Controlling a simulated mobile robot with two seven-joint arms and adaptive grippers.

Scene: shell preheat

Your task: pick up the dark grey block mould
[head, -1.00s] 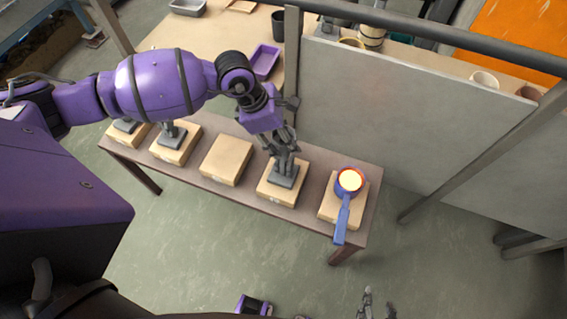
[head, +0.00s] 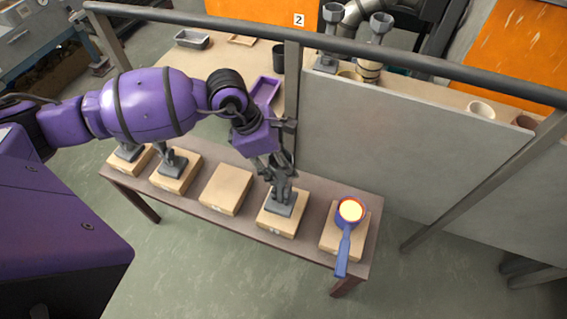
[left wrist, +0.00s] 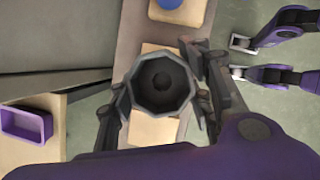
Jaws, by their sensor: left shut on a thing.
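The dark grey block mould (head: 280,206) is at the fourth wooden block from the left on the bench. Its flat square base shows in the head view. Its eight-sided cup with a dark hollow shows from above in the left wrist view (left wrist: 161,82). My left gripper (head: 281,184) is shut on the mould, its fingers on either side of the cup. I cannot tell whether the base touches the block (head: 275,222). My right gripper (left wrist: 240,58) shows only in the left wrist view, its two fingers apart and nothing between them.
Similar grey moulds (head: 172,164) stand on the two leftmost blocks; the middle block (head: 226,190) is bare. A blue ladle (head: 345,240) with glowing contents rests on the rightmost block. A grey panel (head: 400,140) and post stand behind the bench. A purple tray (head: 264,92) lies on the back table.

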